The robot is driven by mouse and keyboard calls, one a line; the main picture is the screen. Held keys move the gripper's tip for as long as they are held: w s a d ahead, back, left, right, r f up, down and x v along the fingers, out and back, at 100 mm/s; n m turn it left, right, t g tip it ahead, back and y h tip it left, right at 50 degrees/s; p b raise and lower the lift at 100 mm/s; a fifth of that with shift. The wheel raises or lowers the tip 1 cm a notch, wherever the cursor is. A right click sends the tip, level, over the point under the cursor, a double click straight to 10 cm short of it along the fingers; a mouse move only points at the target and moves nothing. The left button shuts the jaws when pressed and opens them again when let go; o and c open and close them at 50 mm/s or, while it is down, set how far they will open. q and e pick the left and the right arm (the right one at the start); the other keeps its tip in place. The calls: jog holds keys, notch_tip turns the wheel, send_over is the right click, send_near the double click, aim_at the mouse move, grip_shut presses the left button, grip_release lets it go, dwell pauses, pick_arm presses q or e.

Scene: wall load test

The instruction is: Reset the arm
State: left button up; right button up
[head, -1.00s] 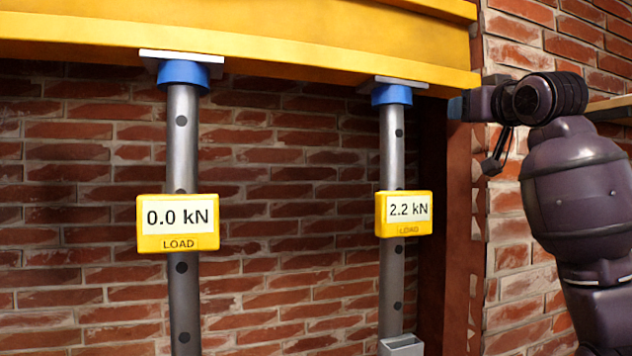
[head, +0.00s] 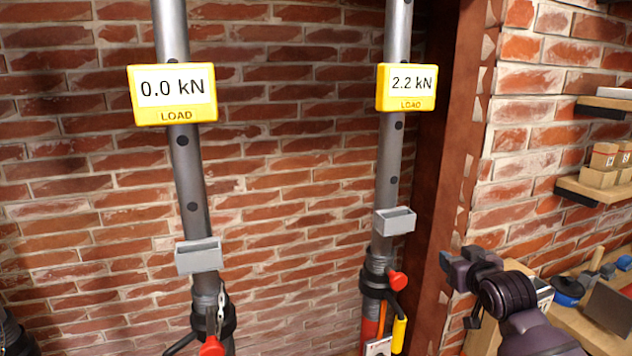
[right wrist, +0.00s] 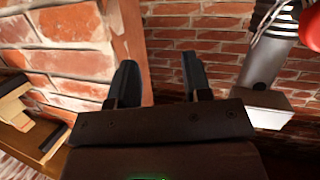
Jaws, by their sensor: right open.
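My right arm comes in from the lower right of the head view. Its gripper (head: 462,268) is in front of the brick corner, to the right of the right prop. In the right wrist view the two fingers (right wrist: 160,82) stand apart with nothing between them. The left prop (head: 190,170) carries a yellow display (head: 173,93) reading 0.0 kN. The right prop (head: 388,180) carries a yellow display (head: 407,88) reading 2.2 kN. My left gripper cannot be made out; only a dark part shows at the lower left edge.
Each prop has a grey holder, left (head: 199,256) and right (head: 394,221), and a red-knobbed collar below. Wooden shelves (head: 597,190) with small boxes hang on the right wall. A bench (head: 575,325) with tools stands at the lower right. A dark red post (head: 445,150) stands beside the right prop.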

jog(key=s+f+g, duration=0.1)
jog(key=s+f, duration=0.7)
jog(key=f, duration=0.4)
jog(key=s+f+g, duration=0.1)
jog(key=s+f, duration=0.5)
jog(key=s, duration=0.3)
jog(key=s+a+f, duration=0.1)
jog(key=s+f, duration=0.5)
jog(key=s, duration=0.3)
jog(key=s+a+f+m+g+h, duration=0.1)
jog(key=s+f, duration=0.4)
jog(key=s, duration=0.4)
jog(key=shift+a+f+g, duration=0.25)
jog(key=shift+f+g, duration=0.05)
jog(key=shift+f, duration=0.1)
